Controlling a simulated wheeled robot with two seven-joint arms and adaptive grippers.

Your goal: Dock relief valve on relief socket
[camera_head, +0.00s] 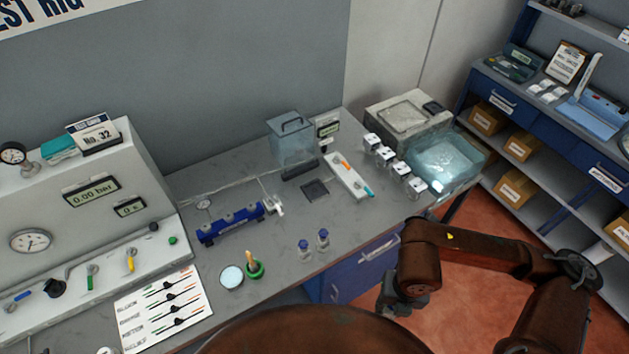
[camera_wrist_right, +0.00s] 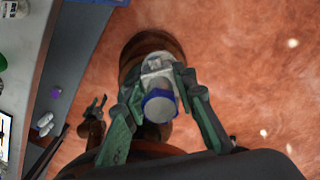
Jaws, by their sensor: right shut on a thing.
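My right gripper (camera_wrist_right: 160,95) is shut on a pale metal part with a blue collar and a grey round end, which I take to be the relief valve (camera_wrist_right: 160,107). In the head view my right gripper (camera_head: 388,302) hangs over the floor in front of the bench, and its held part is not clear there. The blue manifold (camera_head: 232,225) lies on the bench, well left of the gripper, with a white fitting at its right end. I cannot tell which spot is the relief socket. What seems to be my left gripper (camera_wrist_right: 98,103) shows small in the wrist view, its jaws unclear.
Two small blue-capped bottles (camera_head: 304,247), a green pot with a brush (camera_head: 255,268) and a round white dish (camera_head: 231,277) stand near the front edge. A white tray (camera_head: 348,176) and several white blocks lie farther right. The floor (camera_wrist_right: 240,60) below the gripper is clear.

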